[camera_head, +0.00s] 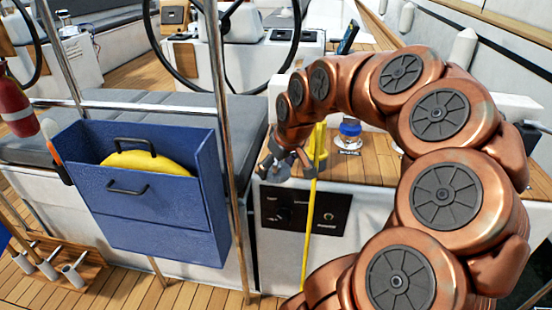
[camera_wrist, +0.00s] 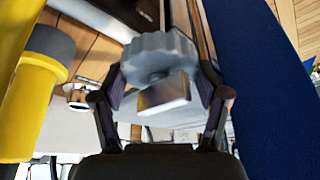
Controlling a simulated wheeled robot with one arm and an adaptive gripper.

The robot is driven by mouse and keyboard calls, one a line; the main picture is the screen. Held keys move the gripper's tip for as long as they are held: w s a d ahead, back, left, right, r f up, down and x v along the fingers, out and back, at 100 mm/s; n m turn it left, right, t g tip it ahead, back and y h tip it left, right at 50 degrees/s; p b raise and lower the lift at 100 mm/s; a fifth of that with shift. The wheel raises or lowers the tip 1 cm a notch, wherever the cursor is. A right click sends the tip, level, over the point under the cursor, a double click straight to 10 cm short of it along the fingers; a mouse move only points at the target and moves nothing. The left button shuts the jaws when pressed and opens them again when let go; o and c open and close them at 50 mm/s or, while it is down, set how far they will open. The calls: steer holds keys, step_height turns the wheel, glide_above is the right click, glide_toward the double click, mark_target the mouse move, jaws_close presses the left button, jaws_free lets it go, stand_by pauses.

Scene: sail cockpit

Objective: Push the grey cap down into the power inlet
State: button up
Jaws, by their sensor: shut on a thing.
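My gripper (camera_wrist: 160,82) is shut on a grey cap (camera_wrist: 158,52) with a scalloped rim and a flat tab, held between the two fingers in the wrist view. In the head view, my gripper (camera_head: 283,163) is at the left end of the wooden-topped cockpit box, above its front panel. The cap shows there only as a small grey shape.
A yellow cable (camera_head: 311,215) hangs down the box front, close to my gripper; its yellow plug (camera_wrist: 28,105) is in the wrist view. A blue-capped fitting (camera_head: 349,131) stands on the box top. A blue bin (camera_head: 165,215) and steel posts (camera_head: 222,110) stand left.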

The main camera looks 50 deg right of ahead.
steer(key=shift+s+a+r, duration=0.15)
steer(key=shift+s+a, duration=0.4)
steer(key=shift+r+p, duration=0.4)
steer(key=shift+r, duration=1.05)
